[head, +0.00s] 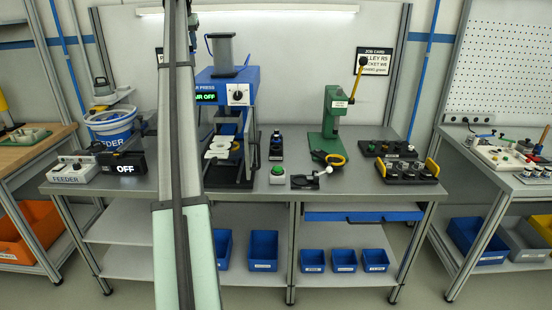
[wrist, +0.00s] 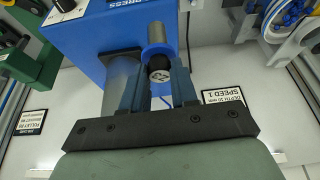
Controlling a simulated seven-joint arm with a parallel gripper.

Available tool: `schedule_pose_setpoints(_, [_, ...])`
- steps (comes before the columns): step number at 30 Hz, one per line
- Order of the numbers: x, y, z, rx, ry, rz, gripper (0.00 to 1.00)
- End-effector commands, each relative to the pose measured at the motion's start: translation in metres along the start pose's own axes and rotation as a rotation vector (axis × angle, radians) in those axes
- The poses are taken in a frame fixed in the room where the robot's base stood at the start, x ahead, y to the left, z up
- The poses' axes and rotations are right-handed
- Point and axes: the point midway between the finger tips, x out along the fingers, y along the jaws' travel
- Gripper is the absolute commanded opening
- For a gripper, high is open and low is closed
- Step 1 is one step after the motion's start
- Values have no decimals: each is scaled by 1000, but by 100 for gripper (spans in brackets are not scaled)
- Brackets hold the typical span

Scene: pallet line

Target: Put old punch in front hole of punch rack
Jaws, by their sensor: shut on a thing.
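In the wrist view my gripper (wrist: 161,92) is shut on the old punch (wrist: 159,73), a short dark-ended piece between the two blue-grey fingers. Two dark racks stand at the bench's right, a rear one (head: 388,149) and a front one with yellow ends (head: 406,179); I cannot tell which is the punch rack.
My arm crosses the head view left of the press. A green hand press (head: 333,116) stands right of centre. The feeder bowl (head: 110,121) is at left. The grey bench (head: 345,190) has bare patches.

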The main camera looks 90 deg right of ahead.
Motion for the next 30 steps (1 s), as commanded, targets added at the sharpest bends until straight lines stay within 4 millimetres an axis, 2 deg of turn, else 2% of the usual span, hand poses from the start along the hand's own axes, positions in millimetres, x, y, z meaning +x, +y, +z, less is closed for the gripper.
schedule_pose_setpoints(1, [-7,22,-15,28,2,12,0])
schedule_pose_setpoints(3, [-14,49,-28,65,3,27,0])
schedule_pose_setpoints(9, [-29,131,-56,166,5,68,0])
schedule_pose_setpoints(14, [-19,199,-70,223,7,91,0])
schedule_pose_setpoints(19, [28,258,-69,226,4,94,0])
schedule_pose_setpoints(26, [112,313,-53,177,-2,73,0])
schedule_pose_setpoints(30, [164,342,-37,137,-4,56,0])
